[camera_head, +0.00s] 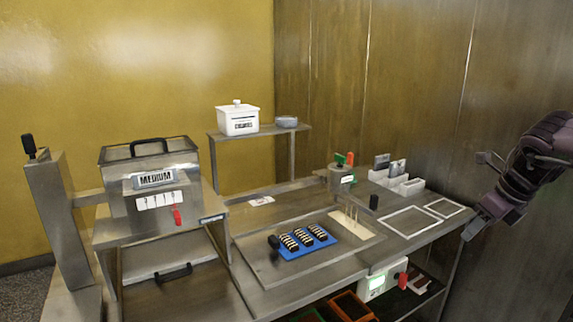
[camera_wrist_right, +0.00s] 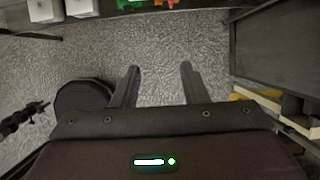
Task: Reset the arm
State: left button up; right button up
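My right gripper (camera_head: 473,229) hangs at the right of the head view, off the right end of the steel bench and clear of it. In the right wrist view its two fingers (camera_wrist_right: 159,70) are spread apart with only grey floor between them, so it is open and empty. My left gripper shows in neither view.
The steel bench (camera_head: 290,203) holds a blue mat (camera_head: 293,254) with several dark striped pieces. A machine labelled MEDIUM (camera_head: 150,208) stands at left, a white lidded box (camera_head: 237,118) on a back shelf. Below are a green-white device (camera_head: 377,284) and trays. Floor (camera_wrist_right: 155,45) is open below the gripper.

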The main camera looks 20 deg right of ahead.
jog(key=w+f+m+t+y, duration=0.1)
jog(key=w+f+m, duration=0.3)
jog(key=f, duration=0.7)
jog(key=w+f+m+t+y, duration=0.1)
jog(key=w+f+m+t, duration=0.2)
jog(key=f, duration=0.8)
jog(key=s+a+f+m+h, duration=0.1)
jog(key=a+f+m, duration=0.15)
jog(key=f, duration=0.55)
jog(key=s+a+f+m, duration=0.1)
jog(key=f+m, duration=0.3)
jog(key=f, duration=0.4)
jog(key=s+a+f+m+h, duration=0.15)
jog(key=f+m, duration=0.25)
jog(key=f, duration=0.4)
jog(key=s+a+f+m+g, duration=0.2)
jog(key=s+a+f+m, duration=0.3)
jog(key=s+a+f, duration=0.45)
jog(key=s+a+f+m+g, duration=0.2)
jog(key=s+a+f+m, duration=0.4)
jog(key=f, duration=0.6)
jog(key=s+a+f+m+g, duration=0.1)
jog(key=s+a+f+m, duration=0.2)
jog(key=s+a, duration=0.6)
jog(key=s+a+f+m+g, duration=0.2)
jog(key=s+a+f+m, duration=0.1)
jog(key=s+a, duration=0.6)
jog(key=shift+s+a+f+g, duration=0.3)
jog(key=shift+a+f, duration=0.35)
jog(key=shift+f, duration=0.05)
